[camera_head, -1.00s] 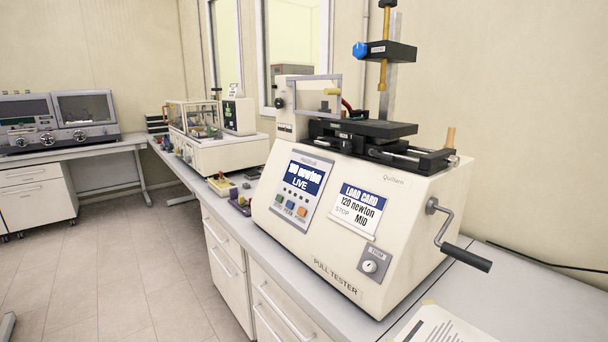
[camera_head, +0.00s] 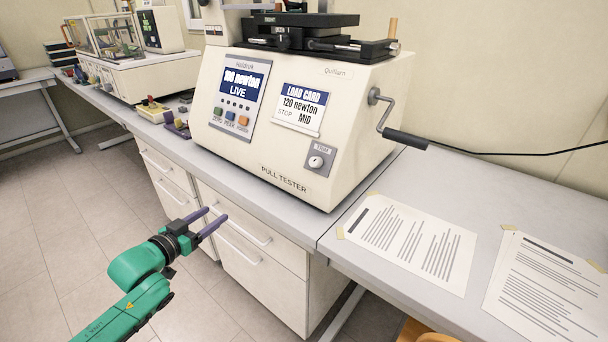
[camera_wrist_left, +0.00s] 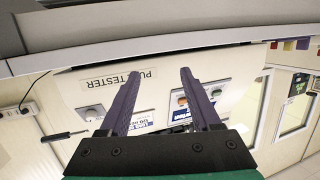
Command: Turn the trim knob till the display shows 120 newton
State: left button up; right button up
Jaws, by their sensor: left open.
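The pull tester (camera_head: 290,120) is a cream machine on the bench. Its trim knob (camera_head: 315,161) is a small round silver knob on a grey plate low at the right of the front. The display (camera_head: 241,85) reads LIVE and what looks like 100 newton; the middle digit is blurred. The load card (camera_head: 300,107) reads 120 newton, STOP MID. My left gripper (camera_head: 215,214) is open and empty, in front of the drawers, below and left of the knob. In the left wrist view its fingers (camera_wrist_left: 157,75) are spread, with the tester upside down beyond and the knob (camera_wrist_left: 93,112) to the left.
A crank handle (camera_head: 405,138) sticks out from the tester's right side. Taped paper sheets (camera_head: 410,242) lie on the bench at right. Small coloured items (camera_head: 152,112) sit left of the tester. The drawer handles (camera_head: 240,232) are near my left gripper.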

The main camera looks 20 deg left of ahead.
pick_arm(q)
jog(key=s+d+r+m+h, duration=0.1)
jog(key=d+r+m+h, duration=0.45)
jog(key=d+r, duration=0.9)
jog(key=n+h+p, duration=0.1)
jog(key=n+p, duration=0.1)
send_near(312, 162)
jog(key=shift+m, duration=0.25)
jog(key=x, duration=0.7)
jog(key=shift+w+d+r, duration=0.1)
jog(key=shift+w+d, duration=0.3)
jog(key=shift+w, duration=0.1)
jog(key=shift+s+a, duration=0.1)
grip_shut()
pick_arm(e)
jog(key=shift+r, duration=0.3)
